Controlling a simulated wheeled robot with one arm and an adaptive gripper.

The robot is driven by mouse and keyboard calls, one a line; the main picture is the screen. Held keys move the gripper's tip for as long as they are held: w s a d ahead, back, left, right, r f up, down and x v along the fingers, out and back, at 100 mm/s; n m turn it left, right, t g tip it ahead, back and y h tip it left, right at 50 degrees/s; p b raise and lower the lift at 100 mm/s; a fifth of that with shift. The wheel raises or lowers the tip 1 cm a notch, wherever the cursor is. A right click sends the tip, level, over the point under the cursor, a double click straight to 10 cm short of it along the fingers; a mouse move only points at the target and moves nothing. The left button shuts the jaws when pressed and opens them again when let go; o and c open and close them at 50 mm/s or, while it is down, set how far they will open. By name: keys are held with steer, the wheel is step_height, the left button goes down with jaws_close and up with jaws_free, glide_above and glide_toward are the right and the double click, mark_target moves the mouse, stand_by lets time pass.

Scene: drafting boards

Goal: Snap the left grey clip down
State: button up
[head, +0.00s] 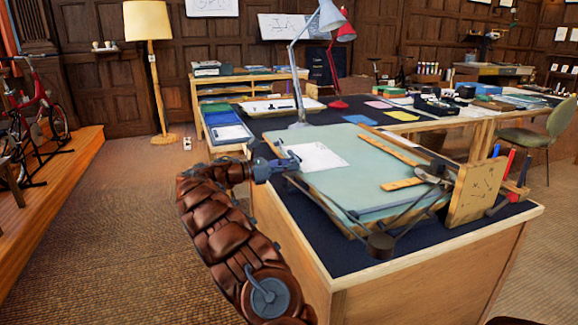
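The pale green drafting board (350,170) lies tilted on the dark desk top. A white sheet (318,157) with faint drawing lies at its left side. My gripper (291,161) is at the board's left edge, over or beside the sheet's left edge. A small dark grey piece shows at the fingertips; I cannot tell whether it is the left grey clip or part of my gripper. The fingers are too small to tell open from shut. No clip shows clearly on the sheet's other edges.
A wooden straightedge (388,149) and a short wooden piece (401,184) lie on the board's right side. A jointed arm with a dark round weight (380,246) hangs at the front edge. A grey lamp (299,60) stands behind.

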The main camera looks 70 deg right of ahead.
jaws_close()
steer(key=shift+r+p, duration=0.2)
steer(key=shift+p, duration=0.25)
